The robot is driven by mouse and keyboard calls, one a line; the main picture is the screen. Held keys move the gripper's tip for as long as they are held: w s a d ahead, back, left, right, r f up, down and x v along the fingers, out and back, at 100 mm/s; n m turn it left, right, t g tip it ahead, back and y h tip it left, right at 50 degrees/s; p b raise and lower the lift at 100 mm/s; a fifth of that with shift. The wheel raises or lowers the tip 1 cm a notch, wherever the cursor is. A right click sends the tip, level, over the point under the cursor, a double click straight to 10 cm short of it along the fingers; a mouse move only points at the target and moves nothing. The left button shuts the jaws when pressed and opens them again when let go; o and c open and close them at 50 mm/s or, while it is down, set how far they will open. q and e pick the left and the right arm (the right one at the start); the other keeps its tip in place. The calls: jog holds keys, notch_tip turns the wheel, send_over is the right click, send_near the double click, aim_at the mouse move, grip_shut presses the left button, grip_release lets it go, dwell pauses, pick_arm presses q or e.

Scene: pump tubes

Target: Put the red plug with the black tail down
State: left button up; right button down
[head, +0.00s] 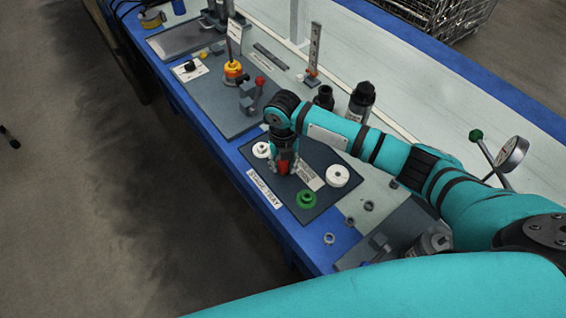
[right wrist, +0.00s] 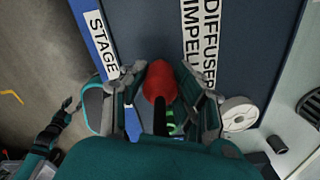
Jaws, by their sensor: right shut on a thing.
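The red plug (head: 283,168) is between the fingers of my right gripper (head: 285,168), low over the dark stage tray (head: 329,202). In the right wrist view the red plug (right wrist: 160,82) sits between both fingers of the right gripper (right wrist: 160,92), with its black tail (right wrist: 160,117) pointing toward the camera. The gripper is shut on it. I cannot tell whether the plug touches the tray.
On the tray are a green ring (head: 306,199), a white disc (head: 337,176) and another white part (head: 261,150) close beside the gripper. A grey fixture board (head: 215,100) with an orange-based post stands further back. Small nuts (head: 329,239) lie near the front.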

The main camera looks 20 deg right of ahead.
jog(key=shift+f, duration=0.2)
jog(key=c, duration=1)
grip_release()
notch_tip(320, 180, up, 12)
jog(key=shift+r+p, duration=0.25)
jog(key=shift+p, duration=0.2)
